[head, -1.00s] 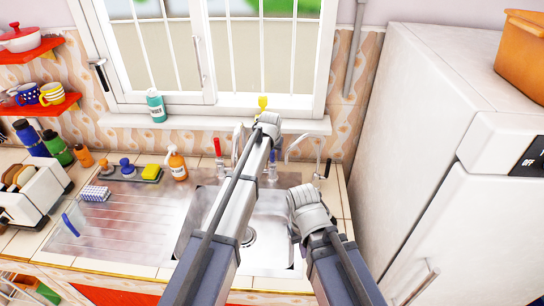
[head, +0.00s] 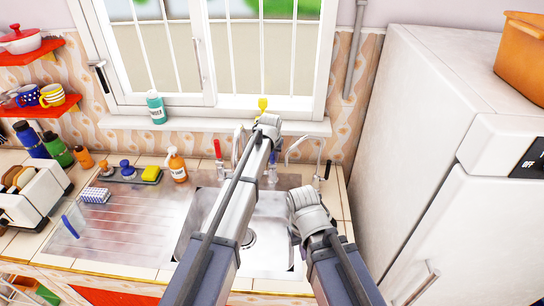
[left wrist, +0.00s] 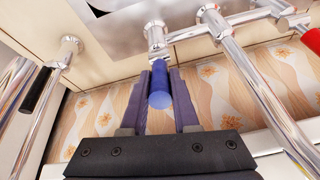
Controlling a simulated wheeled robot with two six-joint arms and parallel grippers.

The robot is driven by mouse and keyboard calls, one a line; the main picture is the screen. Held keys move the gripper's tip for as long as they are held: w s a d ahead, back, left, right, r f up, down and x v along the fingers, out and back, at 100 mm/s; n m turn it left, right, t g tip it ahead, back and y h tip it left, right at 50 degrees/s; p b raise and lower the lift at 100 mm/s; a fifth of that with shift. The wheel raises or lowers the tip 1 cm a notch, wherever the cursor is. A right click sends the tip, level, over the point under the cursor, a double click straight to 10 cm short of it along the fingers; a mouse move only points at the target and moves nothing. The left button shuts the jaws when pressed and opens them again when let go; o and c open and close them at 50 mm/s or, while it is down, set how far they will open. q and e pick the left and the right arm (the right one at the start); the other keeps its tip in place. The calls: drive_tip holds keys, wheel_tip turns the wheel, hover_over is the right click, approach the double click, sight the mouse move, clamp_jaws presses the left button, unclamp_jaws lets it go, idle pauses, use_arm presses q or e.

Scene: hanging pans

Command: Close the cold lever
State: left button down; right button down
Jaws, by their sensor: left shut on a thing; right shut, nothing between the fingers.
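The cold lever has a blue handle (left wrist: 159,88) on a chrome tap; a bit of its blue also shows in the head view (head: 272,173), low behind my left arm. My left gripper (left wrist: 160,78) is shut on this blue handle, with one purple finger on each side of it. The red lever (head: 218,149) stands left of my left arm. My right gripper (head: 308,208) is over the right part of the sink, apart from the taps. It is shut and empty, its fingers mostly hidden.
The steel sink (head: 262,262) lies below my arms. A chrome spout (head: 300,139) and a black-handled lever (head: 327,170) stand to the right. An orange soap bottle (head: 177,166) stands left. The white fridge (head: 400,130) bounds the right side, the window sill (head: 215,123) the back.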

idle(0.7)
use_arm(q)
drive_tip(key=shift+w+r+g+p, duration=0.4)
drive_tip(key=shift+w+g+p, duration=0.2)
drive_tip(key=shift+w+p, duration=0.15)
drive_tip(key=shift+w+f+g+p, duration=0.1)
drive_tip(key=shift+w+g+p, duration=0.25)
drive_tip(key=shift+g, duration=0.45)
drive_tip(key=c, duration=0.7)
unclamp_jaws()
